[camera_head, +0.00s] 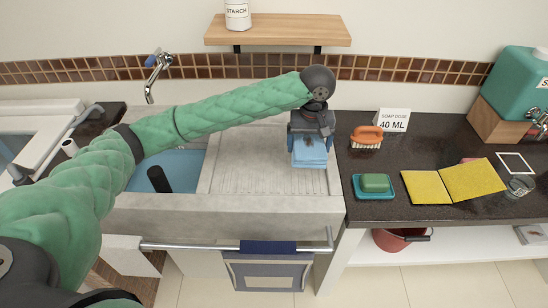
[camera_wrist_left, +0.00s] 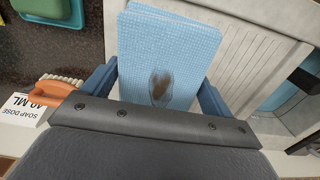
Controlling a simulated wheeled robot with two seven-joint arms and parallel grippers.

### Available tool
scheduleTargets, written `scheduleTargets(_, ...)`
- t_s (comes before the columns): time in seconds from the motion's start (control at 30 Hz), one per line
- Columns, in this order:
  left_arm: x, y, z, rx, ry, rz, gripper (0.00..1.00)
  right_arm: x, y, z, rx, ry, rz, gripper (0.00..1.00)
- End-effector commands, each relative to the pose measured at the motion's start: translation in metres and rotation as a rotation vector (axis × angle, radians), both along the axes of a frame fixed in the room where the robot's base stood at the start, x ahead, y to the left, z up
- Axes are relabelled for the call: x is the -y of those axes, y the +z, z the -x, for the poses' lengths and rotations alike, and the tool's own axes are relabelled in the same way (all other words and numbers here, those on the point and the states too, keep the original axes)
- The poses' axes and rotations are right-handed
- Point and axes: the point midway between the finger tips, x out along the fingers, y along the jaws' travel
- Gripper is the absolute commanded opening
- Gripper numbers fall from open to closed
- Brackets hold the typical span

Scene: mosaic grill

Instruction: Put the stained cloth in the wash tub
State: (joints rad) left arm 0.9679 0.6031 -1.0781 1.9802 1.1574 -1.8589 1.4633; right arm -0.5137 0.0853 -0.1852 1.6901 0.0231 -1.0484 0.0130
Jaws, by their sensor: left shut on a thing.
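The stained cloth (camera_head: 310,160) is light blue and folded. The left wrist view shows a brown stain on the cloth (camera_wrist_left: 160,85). My left gripper (camera_head: 311,140) is shut on the cloth, its blue fingers at the cloth's two sides in the left wrist view. It holds the cloth over the right end of the ribbed drainboard (camera_head: 240,165), near the dark counter. The wash tub (camera_head: 185,163) is the blue basin left of the drainboard, partly hidden by my left arm. A dark cylindrical thing shows in it. My right gripper is not in view.
On the dark counter (camera_head: 420,208) are an orange brush (camera_head: 366,137), a soap dose card (camera_head: 392,121), green soap (camera_head: 375,183) on a blue dish and yellow cloths (camera_head: 450,183). A tap (camera_head: 158,65) stands behind the tub. A shelf (camera_head: 290,30) hangs above. The drainboard is otherwise clear.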

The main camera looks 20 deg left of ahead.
Motion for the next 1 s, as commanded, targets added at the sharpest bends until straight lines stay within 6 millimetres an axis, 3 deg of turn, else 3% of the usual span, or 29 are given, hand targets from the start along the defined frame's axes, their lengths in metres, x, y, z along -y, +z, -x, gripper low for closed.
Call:
scheduleTargets(0.17, -0.019, -0.010, -0.009, -0.002, 0.015, -0.003, 0.64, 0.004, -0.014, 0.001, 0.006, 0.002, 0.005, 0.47)
scheduleTargets(0.6, -0.089, -0.057, -0.046, -0.002, 0.014, -0.002, 0.64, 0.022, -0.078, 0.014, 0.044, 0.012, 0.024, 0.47)
scheduleTargets(0.77, -0.103, -0.069, -0.054, 0.000, 0.011, 0.000, 0.64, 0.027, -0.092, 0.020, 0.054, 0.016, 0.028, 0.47)
scheduleTargets(1.0, -0.102, -0.083, -0.054, 0.000, 0.010, 0.000, 0.64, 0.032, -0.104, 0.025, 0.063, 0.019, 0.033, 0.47)
